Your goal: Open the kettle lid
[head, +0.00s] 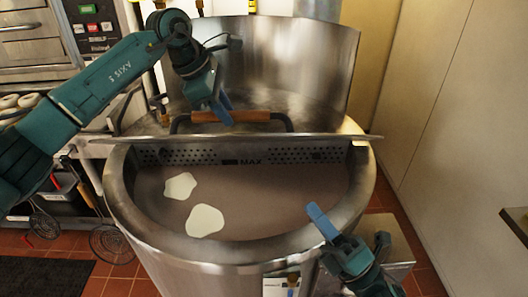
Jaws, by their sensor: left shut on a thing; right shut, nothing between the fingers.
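The steel kettle (118,205) fills the middle of the head view. Its front half is uncovered and shows brownish liquid with two pale patches. The steel lid (330,117) lies across the back half, its straight edge running over the kettle. The lid's handle (262,116) has a wooden grip on a dark bracket. My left gripper (222,108) comes down from above and is shut on the handle near its middle; the contact is partly hidden by the fingers. My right gripper (320,222) is shut and empty, over the kettle's front right rim, away from the lid.
A tall curved steel panel (300,55) stands behind the lid. An oven (30,35) and control panel (92,22) are at back left. Wire strainers (110,243) hang at the left. A pale wall (450,90) is at right, with a shelf edge (515,228).

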